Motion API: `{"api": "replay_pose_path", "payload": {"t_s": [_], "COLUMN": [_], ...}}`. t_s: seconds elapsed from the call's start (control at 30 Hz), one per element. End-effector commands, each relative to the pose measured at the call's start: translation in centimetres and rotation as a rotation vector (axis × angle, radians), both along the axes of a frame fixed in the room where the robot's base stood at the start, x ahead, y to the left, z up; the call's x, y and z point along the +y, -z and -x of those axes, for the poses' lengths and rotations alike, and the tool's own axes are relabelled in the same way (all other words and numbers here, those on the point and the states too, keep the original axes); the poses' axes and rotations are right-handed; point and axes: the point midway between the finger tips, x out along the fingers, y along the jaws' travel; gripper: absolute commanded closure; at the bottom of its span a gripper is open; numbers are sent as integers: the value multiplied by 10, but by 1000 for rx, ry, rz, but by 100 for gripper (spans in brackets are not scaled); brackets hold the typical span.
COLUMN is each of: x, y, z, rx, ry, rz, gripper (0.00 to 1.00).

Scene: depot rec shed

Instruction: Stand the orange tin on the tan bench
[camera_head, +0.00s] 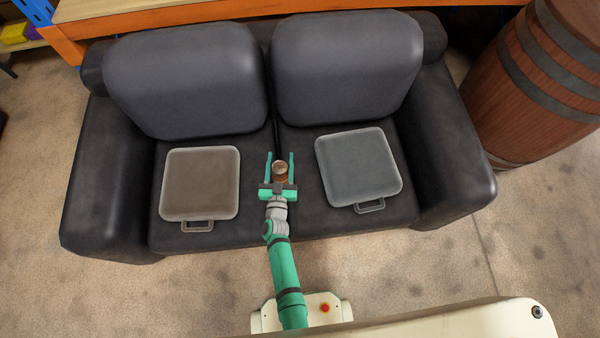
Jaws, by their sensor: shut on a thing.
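A small tin (280,172), brown-orange with a paler top, is between the two green fingers of my gripper (280,158). My gripper is shut on it, over the middle of the dark sofa seat. I cannot tell whether the tin touches the seat. No thing in view is clearly the tan bench. A long board with a tan top and an orange front beam (150,20) runs behind the sofa, and it may be a bench or a shelf.
The dark sofa (345,212) has two back cushions. A flat brown case (200,184) lies left of my gripper and a flat grey case (358,165) lies right. A wooden barrel (545,75) stands at the right. Shelving with a blue post (35,12) is top left.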

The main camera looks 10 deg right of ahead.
Motion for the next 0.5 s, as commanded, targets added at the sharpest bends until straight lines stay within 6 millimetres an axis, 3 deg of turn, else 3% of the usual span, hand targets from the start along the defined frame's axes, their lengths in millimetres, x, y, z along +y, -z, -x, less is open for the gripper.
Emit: {"api": "replay_pose_path", "payload": {"t_s": [0.2,0.5], "x": [-37,-73], "y": [19,62], "z": [3,6], "rx": [0,-2], "ry": [-2,0], "rz": [1,1], "gripper": [83,83]}}
